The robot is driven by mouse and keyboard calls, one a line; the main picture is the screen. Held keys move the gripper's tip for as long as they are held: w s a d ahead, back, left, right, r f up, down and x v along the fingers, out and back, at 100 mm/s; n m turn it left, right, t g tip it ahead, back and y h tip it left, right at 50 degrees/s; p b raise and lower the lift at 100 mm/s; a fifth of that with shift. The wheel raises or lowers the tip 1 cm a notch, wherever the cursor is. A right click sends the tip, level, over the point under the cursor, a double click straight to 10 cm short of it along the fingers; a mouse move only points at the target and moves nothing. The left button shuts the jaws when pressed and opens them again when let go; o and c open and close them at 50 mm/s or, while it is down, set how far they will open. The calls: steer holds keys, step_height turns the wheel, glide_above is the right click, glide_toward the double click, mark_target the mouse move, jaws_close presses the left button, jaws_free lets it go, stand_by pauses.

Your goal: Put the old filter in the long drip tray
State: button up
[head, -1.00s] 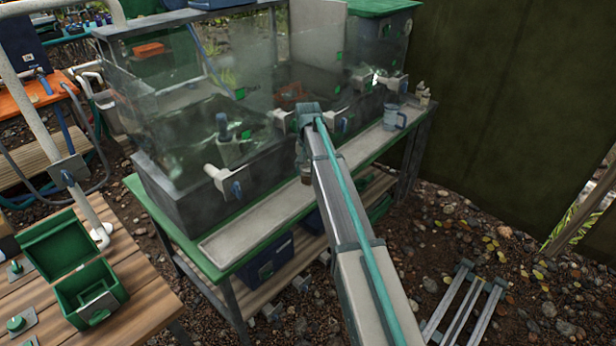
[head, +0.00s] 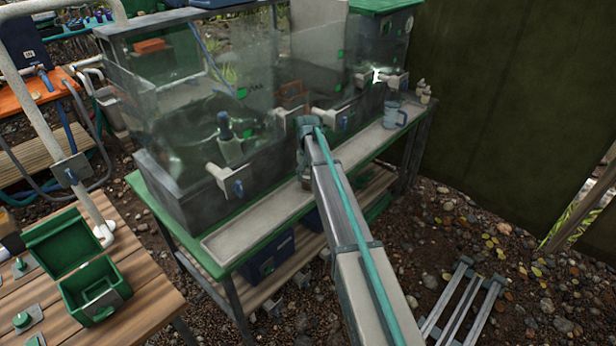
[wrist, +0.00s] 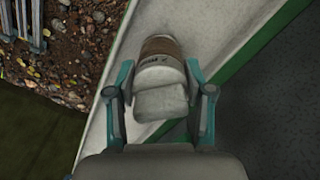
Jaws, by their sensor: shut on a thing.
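The old filter (wrist: 160,85), a rounded piece with a brown band and a pale grey-white body, sits between my gripper's fingers (wrist: 160,68) in the wrist view. My gripper is shut on it. The long drip tray (head: 258,224) is a pale, shallow strip along the front of the green-edged bench. In the wrist view the tray (wrist: 190,22) lies behind and beneath the filter. I cannot tell whether the filter touches the tray. In the head view my arm hides much of the gripper and the middle of the tray.
A blue-grey mug (head: 395,115) stands at the tray's right end, with small bottles (head: 424,92) nearby. Glass tanks with white pipes and blue-handled valves (head: 232,184) overhang the tray's back side. An open green box (head: 95,285) sits on the wooden table at left.

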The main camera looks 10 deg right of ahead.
steer(key=o, duration=1.2)
steer(key=shift+f, duration=0.1)
step_height(320, 180, up, 12)
steer(key=shift+r+b, duration=0.2)
steer(key=shift+b, duration=0.9)
steer(key=shift+f, duration=0.1)
